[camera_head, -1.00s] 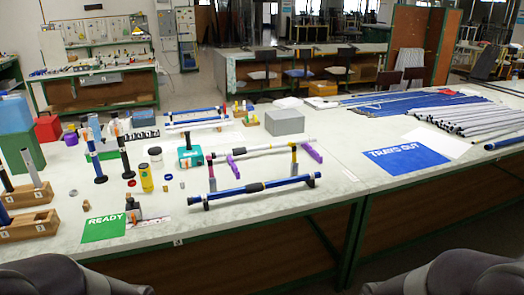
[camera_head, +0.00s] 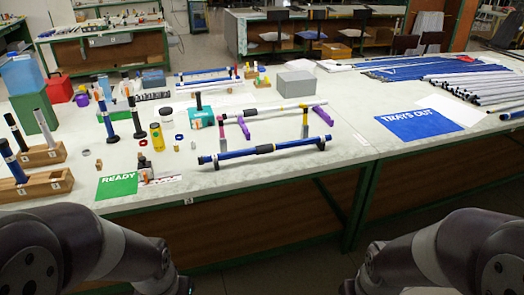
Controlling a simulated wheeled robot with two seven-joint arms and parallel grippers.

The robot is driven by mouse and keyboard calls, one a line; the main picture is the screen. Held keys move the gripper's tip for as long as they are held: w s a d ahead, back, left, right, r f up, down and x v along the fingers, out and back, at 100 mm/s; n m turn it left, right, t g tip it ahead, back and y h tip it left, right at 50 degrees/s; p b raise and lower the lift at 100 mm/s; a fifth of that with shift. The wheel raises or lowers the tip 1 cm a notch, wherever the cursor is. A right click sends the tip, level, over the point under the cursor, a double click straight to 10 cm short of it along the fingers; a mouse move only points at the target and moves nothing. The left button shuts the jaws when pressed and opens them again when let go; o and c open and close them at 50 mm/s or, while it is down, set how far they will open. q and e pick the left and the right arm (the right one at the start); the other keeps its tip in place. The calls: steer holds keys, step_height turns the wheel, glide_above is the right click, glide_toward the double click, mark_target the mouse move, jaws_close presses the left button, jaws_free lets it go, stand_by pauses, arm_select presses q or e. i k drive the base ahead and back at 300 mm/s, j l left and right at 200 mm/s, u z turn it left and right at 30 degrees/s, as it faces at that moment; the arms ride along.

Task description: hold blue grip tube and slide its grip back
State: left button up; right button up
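A long blue tube (camera_head: 240,153) lies across low black supports near the front edge of the table, tilted slightly up to the right in the picture. A dark grip (camera_head: 265,149) sits around it near its middle, and its left end is dark. My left arm comes in at the bottom left and my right arm at the bottom right. Both end at the lower edge of the picture, below and in front of the table. Neither gripper shows, and nothing is seen touching the tube.
A blue TRAYS OUT sheet (camera_head: 420,125) lies right. The table between tube and sheet is clear.

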mark_target(265, 148)
steer(key=i+l+u, duration=0.3)
steer(key=i+l, duration=0.5)
steer(key=i, duration=0.35)
steer(key=i+l+u, duration=0.3)
steer(key=i+l, duration=0.75)
steer(key=i, duration=0.05)
